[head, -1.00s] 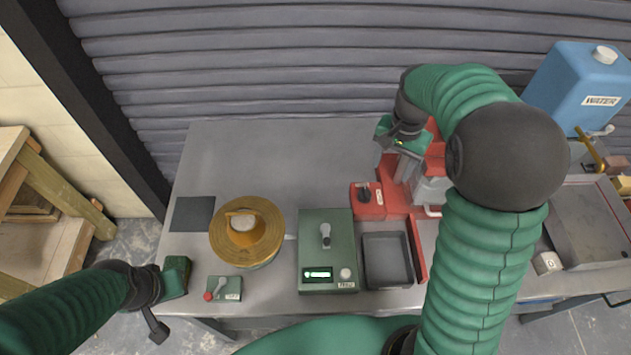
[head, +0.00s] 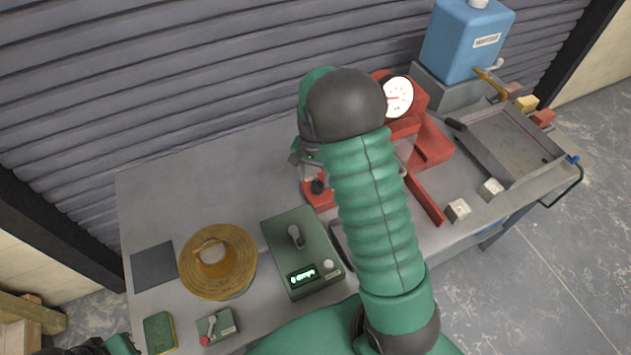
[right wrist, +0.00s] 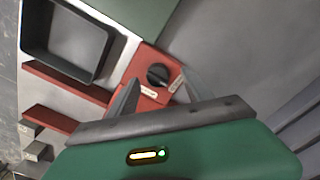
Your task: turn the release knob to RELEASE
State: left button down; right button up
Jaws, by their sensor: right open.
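The release knob (head: 317,187) is black and sits on a small red box (head: 322,200) at the left front of the red press. It also shows in the right wrist view (right wrist: 157,75), with white labels beside it that are too small to read surely. My right gripper (right wrist: 158,82) is open, its two fingers on either side of the knob in the picture; I cannot tell whether they touch it. In the head view the right gripper (head: 306,160) is partly hidden by my arm. My left gripper (head: 105,347) is cut off at the lower left edge.
A green box with a lit display (head: 303,252) stands left of my right arm, beside a round brown-lidded tub (head: 218,262). A dark tray (right wrist: 68,45) lies near the knob. A gauge (head: 397,97) and blue water container (head: 467,40) stand behind. The bench's back left is clear.

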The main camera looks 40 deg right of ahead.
aim_at(318, 183)
jog(key=f, duration=0.2)
jog(key=shift+s+a+f, duration=0.1)
jog(key=shift+a+f, duration=0.15)
jog(key=shift+f, duration=0.05)
jog(key=shift+d+f, duration=0.65)
jog(key=shift+d, duration=0.35)
jog(key=shift+d+f, duration=0.1)
jog(key=shift+d, duration=0.15)
jog(key=shift+c, duration=1.2)
jog(key=shift+a+r, duration=0.25)
jog(key=shift+a, duration=0.5)
jog(key=c, duration=0.7)
jog(key=shift+c, duration=1.2)
pick_arm(q)
jog(key=shift+s+d+r, duration=0.2)
pick_arm(e)
jog(key=shift+d, duration=0.25)
grip_shut()
